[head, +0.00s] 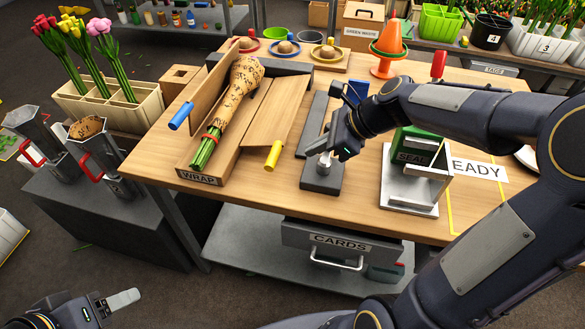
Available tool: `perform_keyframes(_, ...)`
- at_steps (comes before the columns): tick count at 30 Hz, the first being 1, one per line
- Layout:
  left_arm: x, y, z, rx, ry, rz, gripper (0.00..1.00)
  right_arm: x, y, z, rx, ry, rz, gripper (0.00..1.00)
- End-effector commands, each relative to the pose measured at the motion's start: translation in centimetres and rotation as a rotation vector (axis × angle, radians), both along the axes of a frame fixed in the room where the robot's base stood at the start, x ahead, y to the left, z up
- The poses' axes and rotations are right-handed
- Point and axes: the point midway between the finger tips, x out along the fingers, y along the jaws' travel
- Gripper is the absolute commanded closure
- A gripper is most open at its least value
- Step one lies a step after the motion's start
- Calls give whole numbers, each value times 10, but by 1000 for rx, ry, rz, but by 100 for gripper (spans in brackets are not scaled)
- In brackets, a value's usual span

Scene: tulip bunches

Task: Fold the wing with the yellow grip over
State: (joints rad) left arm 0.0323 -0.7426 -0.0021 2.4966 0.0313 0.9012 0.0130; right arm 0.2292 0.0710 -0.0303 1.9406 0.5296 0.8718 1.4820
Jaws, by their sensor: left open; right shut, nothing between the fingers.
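The wooden WRAP station (200,178) stands on the table's left half. In it lies a bunch in printed brown paper (240,85), with green stems (206,150) and a red band towards the front. The wing with the yellow grip (273,156) slopes out on the right side, off the bunch. The wing with the blue grip (181,116) stands raised on the left. My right gripper (326,160) is shut and empty over a dark slab with a small metal knob, right of the yellow grip; contact is unclear. My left gripper (118,301) is open and empty, low at bottom left, away from the table.
A metal stand with a green block (416,145) and a READY sign (478,168) are to the right, beside my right arm. An orange cone (389,45) and several coloured rings stand at the back. Tulips in a crate (95,105) are left of the table.

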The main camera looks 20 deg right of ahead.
Motion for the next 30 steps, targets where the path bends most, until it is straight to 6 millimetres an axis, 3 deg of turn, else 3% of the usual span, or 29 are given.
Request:
perform_keyframes(5,0,0,-4,0,0,0,39,10,7,-12,35,31,-44,100)
perform_keyframes(18,0,0,-18,0,0,0,39,38,50,-65,31,29,-39,100)
perform_keyframes(30,0,0,-19,0,0,0,39,44,58,-72,30,25,-40,100)
